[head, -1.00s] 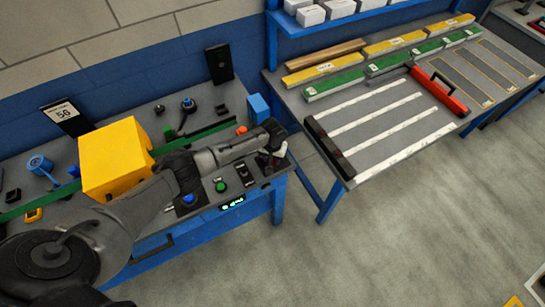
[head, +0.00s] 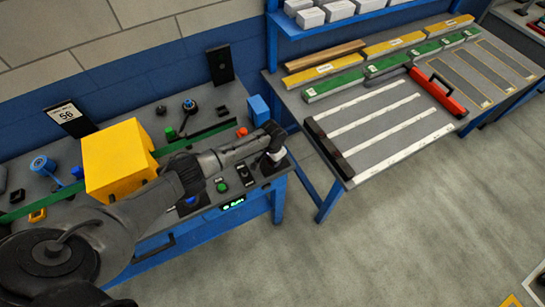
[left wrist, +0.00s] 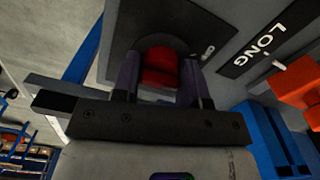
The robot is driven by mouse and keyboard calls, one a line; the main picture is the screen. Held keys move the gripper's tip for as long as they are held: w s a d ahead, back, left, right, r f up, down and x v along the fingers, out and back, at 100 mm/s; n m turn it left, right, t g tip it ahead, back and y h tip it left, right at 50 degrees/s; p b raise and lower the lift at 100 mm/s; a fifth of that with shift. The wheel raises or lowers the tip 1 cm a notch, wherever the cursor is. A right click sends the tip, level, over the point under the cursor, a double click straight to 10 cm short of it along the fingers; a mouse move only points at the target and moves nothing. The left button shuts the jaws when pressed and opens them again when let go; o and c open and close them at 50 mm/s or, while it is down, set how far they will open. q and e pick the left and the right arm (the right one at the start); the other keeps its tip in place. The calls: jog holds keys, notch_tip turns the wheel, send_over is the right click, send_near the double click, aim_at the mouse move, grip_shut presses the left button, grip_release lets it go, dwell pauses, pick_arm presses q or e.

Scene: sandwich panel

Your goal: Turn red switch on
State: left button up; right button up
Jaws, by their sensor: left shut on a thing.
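The red switch (left wrist: 160,68) sits in a dark round mount on a grey plate in the left wrist view. My left gripper (left wrist: 160,85) is shut on it, with one dark finger on each side of the red part. A small light marking (left wrist: 208,52) is beside the mount. In the head view my left gripper (head: 273,157) is at the right end of the control bench, and it hides the red switch there. I cannot read the switch's position for sure. My right gripper is in neither view.
The bench holds a yellow box (head: 117,158), a green button (head: 222,187), a blue button (head: 190,200), an orange-red part (head: 242,131) and a blue block (head: 258,109). A lit green display (head: 232,203) is on its front. A second table (head: 350,182) stands to the right.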

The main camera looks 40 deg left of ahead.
pick_arm(q)
jog(key=m, duration=0.4)
jog(key=shift+m, duration=2.1)
jog(key=o, duration=0.9)
notch_tip(320, 180, up, 14)
jog(key=p, duration=0.2)
jog(key=shift+f, duration=0.1)
